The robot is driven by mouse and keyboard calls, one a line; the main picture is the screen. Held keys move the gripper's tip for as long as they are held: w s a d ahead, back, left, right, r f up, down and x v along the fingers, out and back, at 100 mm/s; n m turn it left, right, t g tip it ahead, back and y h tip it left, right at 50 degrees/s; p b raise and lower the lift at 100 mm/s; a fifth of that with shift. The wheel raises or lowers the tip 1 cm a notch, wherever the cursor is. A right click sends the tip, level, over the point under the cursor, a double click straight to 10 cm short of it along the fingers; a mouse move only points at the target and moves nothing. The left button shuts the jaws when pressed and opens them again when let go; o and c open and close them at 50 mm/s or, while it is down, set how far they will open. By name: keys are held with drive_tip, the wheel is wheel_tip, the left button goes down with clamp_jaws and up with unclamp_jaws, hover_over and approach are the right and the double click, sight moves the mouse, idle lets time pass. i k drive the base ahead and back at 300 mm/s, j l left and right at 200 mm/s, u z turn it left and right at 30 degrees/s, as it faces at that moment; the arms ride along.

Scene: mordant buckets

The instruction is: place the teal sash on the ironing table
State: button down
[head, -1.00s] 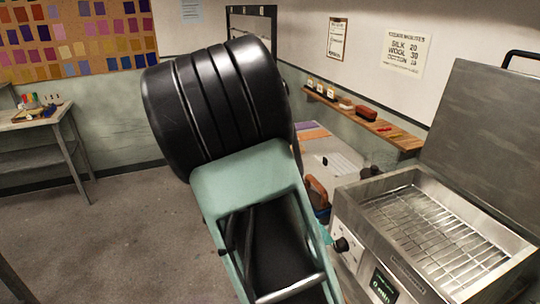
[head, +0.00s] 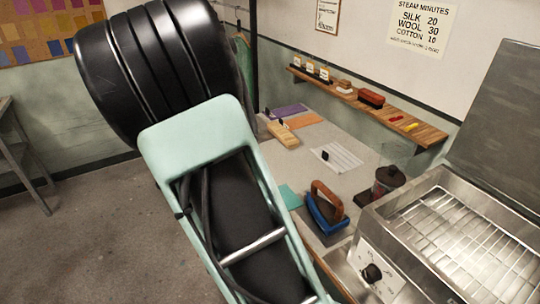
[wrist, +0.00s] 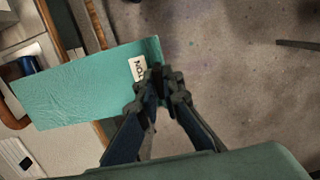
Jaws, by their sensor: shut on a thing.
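The teal sash (wrist: 75,88) is a flat cloth with a pale tag (wrist: 138,68) near one end, its lettering partly hidden. My gripper (wrist: 158,88) is shut on that tagged end in the wrist view. The sash reaches left from the fingers, across the wooden table edge, while the fingers are over the floor. In the head view, a teal piece of the sash (head: 290,197) shows beside my arm, which hides the gripper. The ironing table (head: 318,135) has a pale grey top. I cannot tell whether the sash touches it.
A blue iron (head: 327,212) with a brown handle and a dark-lidded jar (head: 388,180) stand on the near part of the table. A tan block (head: 283,134) and folded cloths lie farther back. An open metal steamer (head: 455,245) stands at right. A wooden shelf (head: 375,105) runs along the wall.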

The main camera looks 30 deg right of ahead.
sight(278, 163)
drive_tip(key=i, duration=0.8)
drive_tip(key=i+j+z, duration=0.1)
drive_tip(key=i+z, duration=0.4)
drive_tip(key=z, duration=1)
